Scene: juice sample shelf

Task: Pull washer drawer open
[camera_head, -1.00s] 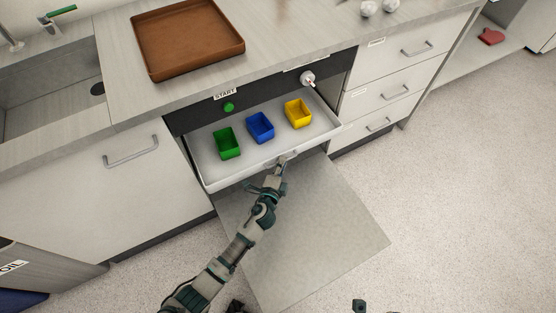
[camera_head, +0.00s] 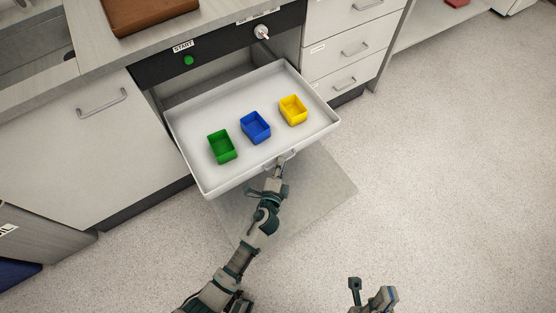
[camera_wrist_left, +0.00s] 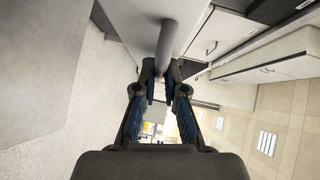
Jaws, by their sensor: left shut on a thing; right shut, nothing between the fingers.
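The white washer drawer (camera_head: 188,138) is pulled well out of the dark-fronted washer (camera_head: 215,47) under the counter. Inside it stand a green bin (camera_head: 221,147), a blue bin (camera_head: 255,127) and a yellow bin (camera_head: 293,110). My left gripper (camera_head: 279,164) is shut on the drawer's handle (camera_head: 288,157) at the middle of its front edge. In the left wrist view the fingers (camera_wrist_left: 162,85) close around the grey handle bar (camera_wrist_left: 167,45). My right gripper (camera_head: 372,297) is shut and empty, low in the head view, apart from the drawer.
A green start button (camera_head: 188,60) and a knob (camera_head: 262,32) are on the washer panel. A brown tray (camera_head: 150,12) sits on the counter. Cabinet drawers (camera_head: 352,45) stand to the right, a cabinet door (camera_head: 90,150) to the left. A flat grey panel (camera_head: 310,190) lies below; the floor right is clear.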

